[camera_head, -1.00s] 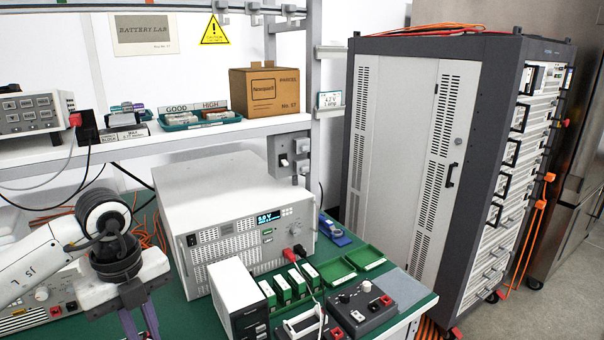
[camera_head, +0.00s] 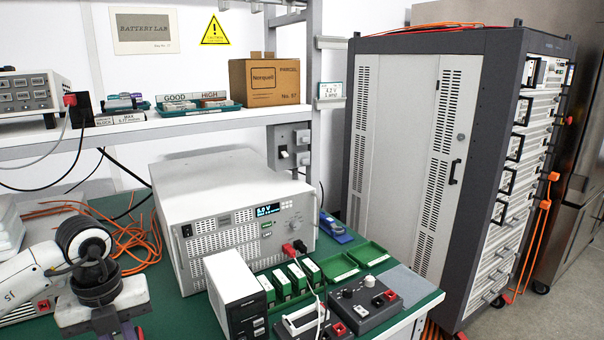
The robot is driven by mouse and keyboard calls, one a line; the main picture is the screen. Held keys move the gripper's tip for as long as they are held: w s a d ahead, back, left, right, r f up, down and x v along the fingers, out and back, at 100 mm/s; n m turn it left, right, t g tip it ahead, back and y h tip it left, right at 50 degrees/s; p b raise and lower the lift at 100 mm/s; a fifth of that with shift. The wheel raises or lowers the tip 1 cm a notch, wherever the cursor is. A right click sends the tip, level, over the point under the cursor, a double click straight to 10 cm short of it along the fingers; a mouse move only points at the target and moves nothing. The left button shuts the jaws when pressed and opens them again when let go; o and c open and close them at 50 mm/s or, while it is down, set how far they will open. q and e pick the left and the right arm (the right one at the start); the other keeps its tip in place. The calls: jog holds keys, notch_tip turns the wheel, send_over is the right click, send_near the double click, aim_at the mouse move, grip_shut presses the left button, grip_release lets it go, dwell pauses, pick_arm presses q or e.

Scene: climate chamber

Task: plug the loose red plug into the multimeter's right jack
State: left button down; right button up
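No multimeter or loose red plug can be picked out for certain. A small dark box (camera_head: 366,304) with a knob and red parts stands at the table's front right; I cannot tell whether it is the multimeter. A red plug (camera_head: 288,250) and a dark one sit at the front of the white power supply (camera_head: 205,200), which has a lit display. My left gripper (camera_head: 118,334) points down over the table's left part, clear of these devices. Its fingertips are cut off by the bottom edge, so its opening is hidden. My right gripper is out of view.
A white unit with a black front (camera_head: 236,288), green blocks (camera_head: 291,279) and green trays (camera_head: 367,253) crowd the table front. Orange cables (camera_head: 125,238) lie behind my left arm. A shelf (camera_head: 190,128) crosses above; a tall cabinet (camera_head: 400,160) stands right.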

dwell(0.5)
pick_arm(q)
jog(key=shift+f, duration=0.6)
jog(key=shift+b, duration=0.35)
jog(key=shift+f, duration=0.5)
jog(key=shift+f+b, duration=0.4)
jog(key=shift+b, duration=0.05)
dwell(0.6)
jog(key=c, duration=1.6)
grip_release()
jog(key=shift+c, duration=0.2)
